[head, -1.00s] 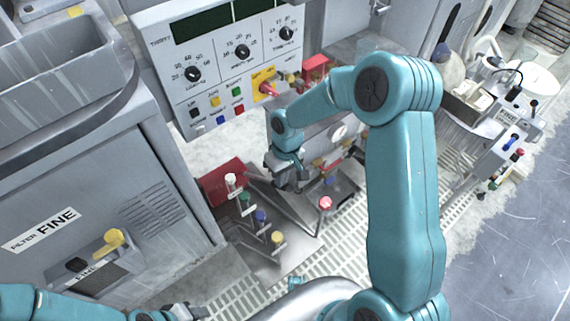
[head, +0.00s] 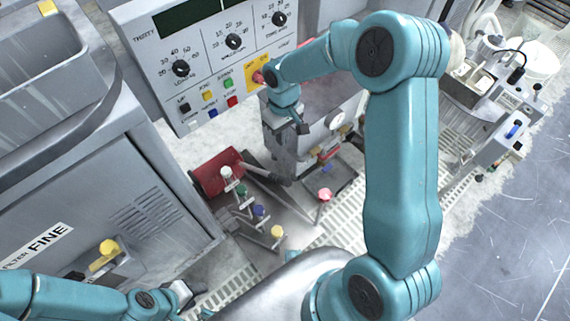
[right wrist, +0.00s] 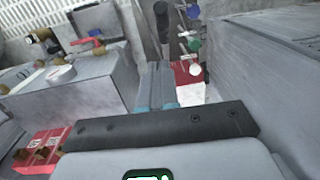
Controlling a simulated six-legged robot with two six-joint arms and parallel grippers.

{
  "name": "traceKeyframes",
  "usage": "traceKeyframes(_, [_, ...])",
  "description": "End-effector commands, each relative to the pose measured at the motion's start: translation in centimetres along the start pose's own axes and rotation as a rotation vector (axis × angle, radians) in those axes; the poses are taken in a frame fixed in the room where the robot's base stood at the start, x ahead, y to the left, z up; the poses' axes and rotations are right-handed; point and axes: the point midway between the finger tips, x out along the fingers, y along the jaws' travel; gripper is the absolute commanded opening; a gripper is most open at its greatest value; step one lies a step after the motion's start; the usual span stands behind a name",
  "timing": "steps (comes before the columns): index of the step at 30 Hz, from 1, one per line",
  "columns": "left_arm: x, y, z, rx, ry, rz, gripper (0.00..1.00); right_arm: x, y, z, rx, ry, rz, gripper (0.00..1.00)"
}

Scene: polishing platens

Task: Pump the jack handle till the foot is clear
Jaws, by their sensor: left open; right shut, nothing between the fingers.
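A red cylindrical body (head: 217,170), which looks like the jack, lies on the floor plate beside the grey cabinet. It also shows in the right wrist view (right wrist: 187,74). A dark grey bar (head: 268,175), apparently its handle, runs from it to the right, low and slightly tilted. My right gripper (head: 303,128) is shut and empty, above the bar's far end and apart from it. Its closed fingers show in the right wrist view (right wrist: 155,82). My left gripper (head: 186,292) is open at the bottom left, away from the jack. I cannot make out the foot.
Levers with white, green, blue and yellow knobs (head: 258,211) stand beside the red body. A pink-knobbed lever (head: 324,195) stands to the right. A control panel (head: 205,70) is behind. The grey cabinet (head: 130,185) closes off the left. Open floor (head: 510,235) lies at right.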

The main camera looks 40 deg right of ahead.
Motion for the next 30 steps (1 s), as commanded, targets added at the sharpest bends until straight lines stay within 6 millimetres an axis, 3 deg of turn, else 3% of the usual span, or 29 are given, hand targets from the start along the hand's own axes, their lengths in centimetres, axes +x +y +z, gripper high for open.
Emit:
traceKeyframes(5, [0.4,-0.1,0.0,0.0,0.0,0.0,0.43,1.7,0.1,0.0,0.001,-0.003,-0.001,0.0])
traceKeyframes(18, [2.0,-0.7,-0.1,0.0,0.0,0.0,0.43,10.7,0.2,-0.1,0.001,-0.003,-0.002,0.0])
traceKeyframes(24, [2.5,-0.9,-0.1,0.0,0.0,0.0,0.43,12.5,-0.2,1.7,0.001,-0.002,-0.001,0.0])
traceKeyframes(30, [2.6,-0.9,-0.1,0.0,0.0,0.0,0.43,13.0,-0.4,2.3,0.001,0.0,-0.001,0.0])
